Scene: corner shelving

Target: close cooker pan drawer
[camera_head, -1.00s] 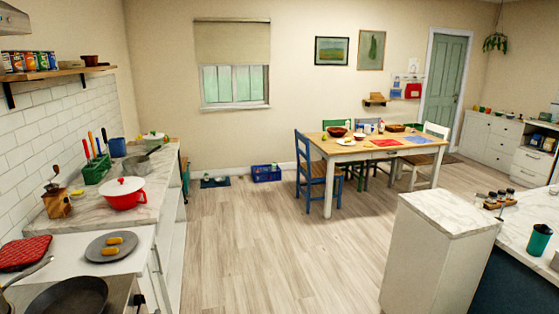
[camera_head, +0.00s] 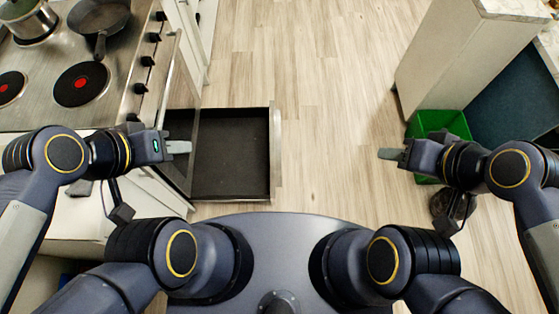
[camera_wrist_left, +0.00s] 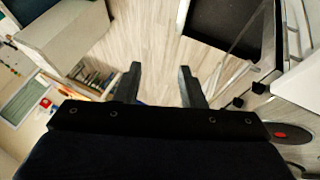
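The cooker pan drawer (camera_head: 232,190) is pulled out from the lower part of the cooker (camera_head: 60,113). Its dark tray looks empty, and its pale front panel (camera_head: 276,150) is on the right. The dark tray also shows at the top right of the left wrist view (camera_wrist_left: 232,22). My left gripper (camera_head: 180,147) is left of the tray in the head view, above the cooker side of the drawer. Its two fingers stand apart with nothing between them in the left wrist view (camera_wrist_left: 160,84). My right gripper (camera_head: 390,154) is over the floor, well right of the drawer; its finger gap is hidden.
A frying pan (camera_head: 98,18) and a pot (camera_head: 28,22) stand on the hob, where two burners glow red. A green bin (camera_head: 437,123) stands by the island (camera_head: 470,50) at right. Floor (camera_head: 320,150) between drawer and bin is clear.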

